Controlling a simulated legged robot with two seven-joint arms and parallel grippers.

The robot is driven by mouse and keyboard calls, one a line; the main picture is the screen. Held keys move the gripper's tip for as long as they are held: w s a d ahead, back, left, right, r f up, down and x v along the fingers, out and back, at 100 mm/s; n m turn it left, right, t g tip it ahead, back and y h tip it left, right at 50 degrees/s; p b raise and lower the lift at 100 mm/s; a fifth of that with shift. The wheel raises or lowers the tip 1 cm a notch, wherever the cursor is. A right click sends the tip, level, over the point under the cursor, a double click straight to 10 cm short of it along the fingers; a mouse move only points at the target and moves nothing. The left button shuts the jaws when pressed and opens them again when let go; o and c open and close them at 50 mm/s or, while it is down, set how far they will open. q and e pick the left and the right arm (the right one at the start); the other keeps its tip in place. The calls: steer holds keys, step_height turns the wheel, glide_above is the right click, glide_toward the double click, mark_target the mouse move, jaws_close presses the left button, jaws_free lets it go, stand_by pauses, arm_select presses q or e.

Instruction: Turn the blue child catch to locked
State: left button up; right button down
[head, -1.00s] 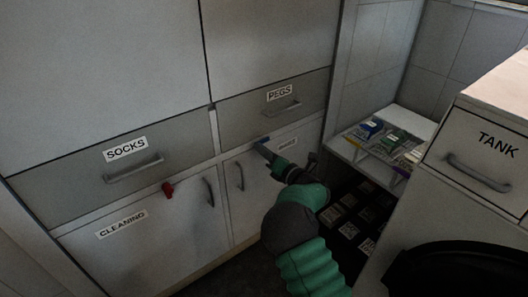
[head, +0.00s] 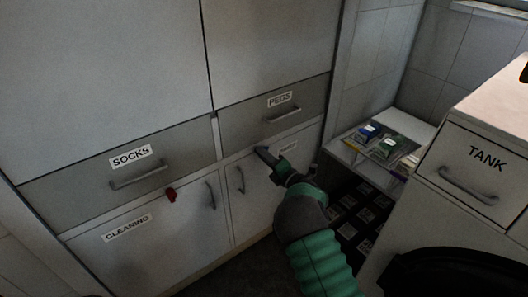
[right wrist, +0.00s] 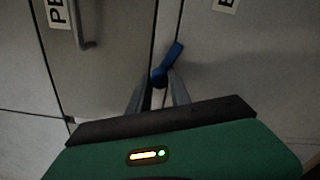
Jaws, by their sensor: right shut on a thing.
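The blue child catch (right wrist: 169,63) shows in the right wrist view on the strip between the PEGS drawer (right wrist: 98,75) and the door beside it. Its lever slants up and right, over the door side. My right gripper (right wrist: 160,82) has its fingers on either side of the catch's lower, rounded end and is shut on it. In the head view my right gripper (head: 267,156) reaches the cabinet front just under the PEGS drawer (head: 250,117) and mostly hides the catch. My left gripper is not in view.
A red catch (head: 171,194) sits under the SOCKS drawer (head: 125,180), above the CLEANING door (head: 165,240). Door handles (head: 240,179) stand out left of my right gripper. A shelf with boxes (head: 372,150) and the TANK drawer (head: 477,172) are at the right.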

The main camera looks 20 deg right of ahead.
steer(key=shift+s+d+f+m+p, duration=0.15)
steer(key=shift+m+p, duration=1.7)
steer(key=shift+m, duration=1.45)
steer(key=shift+w+a+f+m+p, duration=0.1)
steer(key=shift+m+p, duration=1.7)
steer(key=shift+m, duration=1.5)
steer(key=shift+s, duration=0.1)
steer(key=c, duration=1.2)
jaws_free()
steer(key=shift+r, duration=0.1)
steer(key=p+v, duration=0.5)
steer(key=v, duration=1.1)
steer(key=shift+s+d, duration=0.2)
steer(key=shift+s, duration=0.15)
